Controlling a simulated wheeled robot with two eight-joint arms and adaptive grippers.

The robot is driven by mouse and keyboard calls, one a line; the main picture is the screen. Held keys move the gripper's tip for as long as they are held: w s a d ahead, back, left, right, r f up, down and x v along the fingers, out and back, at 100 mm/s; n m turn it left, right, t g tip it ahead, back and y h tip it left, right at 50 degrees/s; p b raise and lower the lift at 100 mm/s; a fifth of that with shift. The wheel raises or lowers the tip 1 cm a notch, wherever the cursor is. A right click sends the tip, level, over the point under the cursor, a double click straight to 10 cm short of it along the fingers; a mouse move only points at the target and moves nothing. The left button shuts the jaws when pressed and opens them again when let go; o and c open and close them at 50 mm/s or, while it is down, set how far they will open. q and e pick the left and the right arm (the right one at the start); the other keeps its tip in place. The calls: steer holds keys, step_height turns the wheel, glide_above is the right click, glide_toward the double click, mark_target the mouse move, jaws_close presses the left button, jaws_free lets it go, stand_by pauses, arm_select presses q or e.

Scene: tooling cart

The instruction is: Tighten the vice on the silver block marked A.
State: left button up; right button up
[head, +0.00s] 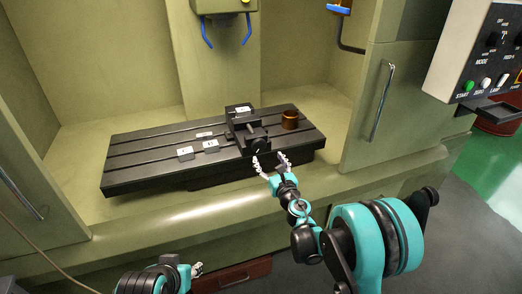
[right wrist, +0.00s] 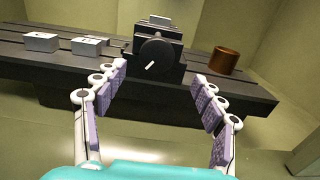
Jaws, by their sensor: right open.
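The black vice (head: 243,128) stands on the slotted machine table (head: 130,180). A silver block (head: 243,109) sits at the top of the vice; its mark is too small to read. The vice's round black handle (right wrist: 155,58), with a white mark on it, faces my right gripper. My right gripper (head: 270,160) is open and empty just in front of the handle, its fingers spread to either side and apart from it in the right wrist view (right wrist: 160,75). My left gripper (head: 197,269) shows only partly at the bottom; its fingers cannot be made out.
Two more silver blocks (head: 186,152) (head: 210,146) lie on the table left of the vice. A copper-coloured cylinder (head: 290,120) stands on its right. A spindle head (head: 224,6) with blue nozzles hangs above. A control panel (head: 478,50) is at upper right.

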mark_target(260, 147)
steer(key=x, duration=0.2)
steer(key=b+x, duration=0.1)
steer(key=x, duration=0.1)
steer(key=b+x, duration=0.1)
steer(key=x, duration=0.2)
steer(key=shift+a+f, duration=0.3)
steer(key=shift+w+a+r, duration=0.1)
steer(key=shift+w+r, duration=0.05)
steer(key=shift+w, duration=0.15)
steer(key=c, duration=1.2)
